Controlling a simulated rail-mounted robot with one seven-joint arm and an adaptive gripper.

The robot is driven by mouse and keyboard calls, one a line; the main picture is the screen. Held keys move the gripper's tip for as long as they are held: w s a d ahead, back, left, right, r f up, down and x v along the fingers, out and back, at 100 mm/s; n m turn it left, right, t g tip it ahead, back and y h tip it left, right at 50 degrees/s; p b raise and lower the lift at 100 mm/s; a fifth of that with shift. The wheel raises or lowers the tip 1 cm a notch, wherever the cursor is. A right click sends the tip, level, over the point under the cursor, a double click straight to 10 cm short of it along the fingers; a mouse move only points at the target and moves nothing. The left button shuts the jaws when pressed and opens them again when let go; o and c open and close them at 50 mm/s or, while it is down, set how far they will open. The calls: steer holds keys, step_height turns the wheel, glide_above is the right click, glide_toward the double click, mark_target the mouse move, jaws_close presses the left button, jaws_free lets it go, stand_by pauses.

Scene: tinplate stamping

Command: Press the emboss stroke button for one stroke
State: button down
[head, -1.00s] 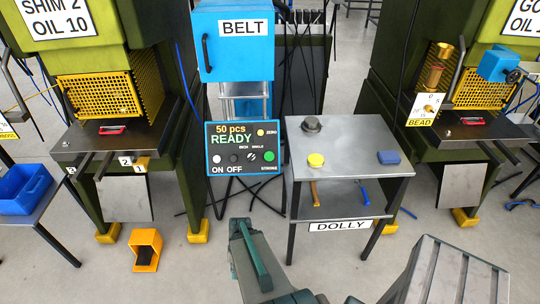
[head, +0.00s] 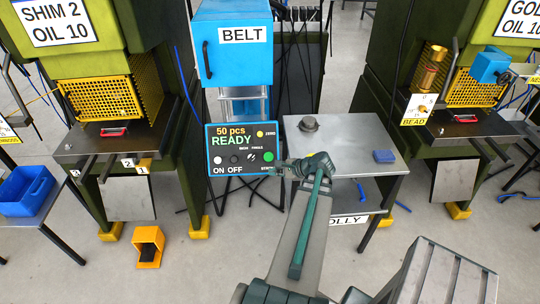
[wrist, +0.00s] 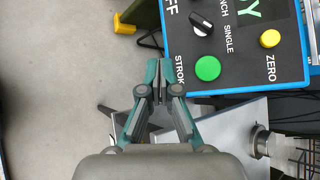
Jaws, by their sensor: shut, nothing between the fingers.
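The control panel (head: 243,142) is a dark box with a blue frame, reading "50 pcs READY". Its green stroke button (head: 268,156) is at the lower right, above the partly covered STROKE label. In the wrist view the green button (wrist: 208,68) lies to the right of my fingertips and is uncovered. My gripper (head: 277,169) is at the panel's lower right corner in the head view, just below and right of the button. In the wrist view my gripper (wrist: 156,66) is shut and empty, its tips beside the panel's edge, apart from the button.
The panel also has a yellow ZERO button (wrist: 270,38), an inch/single selector (wrist: 202,23), a white ON button (head: 217,160) and a black OFF button (head: 234,159).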

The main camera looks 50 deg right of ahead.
mark_target(270, 157)
steer(key=r+m, duration=0.1)
steer(key=w+r+m+t, duration=0.1)
steer(key=m, duration=0.1)
steer(key=w+r+m+t, duration=0.1)
steer(key=shift+d+r+m, duration=0.25)
steer(key=shift+d+m, duration=0.05)
steer(key=shift+d, duration=0.1)
steer(key=shift+f, duration=0.1)
steer(key=shift+w+d+f+b, duration=0.65)
steer(key=shift+w+d+f, duration=0.55)
steer(key=shift+d, duration=0.2)
steer(key=shift+w+d+f+b, duration=0.65)
steer(key=shift+w+d+f, duration=0.45)
steer(key=shift+d+f, duration=0.25)
steer(key=shift+w+d, duration=0.1)
steer(key=shift+d, duration=0.05)
steer(key=shift+w+d+f, duration=0.15)
